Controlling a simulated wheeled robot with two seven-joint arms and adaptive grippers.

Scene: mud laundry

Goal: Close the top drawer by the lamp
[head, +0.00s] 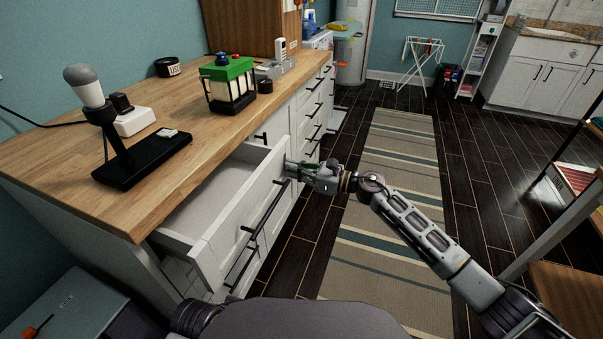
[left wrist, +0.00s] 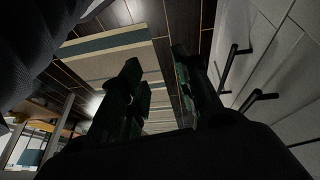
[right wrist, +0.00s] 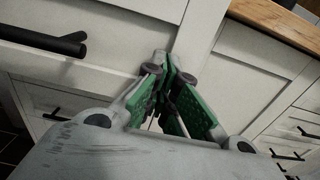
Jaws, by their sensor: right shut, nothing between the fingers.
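The top drawer (head: 222,238) of the white cabinet is pulled out, and the part of its inside that shows is empty. Its front has a long black bar handle (head: 264,210), which also shows in the right wrist view (right wrist: 40,38). The lamp (head: 88,88), with a pale bulb on a black stand, is on the wooden counter above. My right gripper (head: 292,166) is shut and empty, its tips at the far end of the drawer front; whether they touch is unclear. In the right wrist view its green-padded fingers (right wrist: 166,68) meet. My left gripper (left wrist: 160,90) is open and empty, near the floor side of the cabinet.
A striped rug (head: 385,240) lies on the dark floor. A wooden shelf stands at right.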

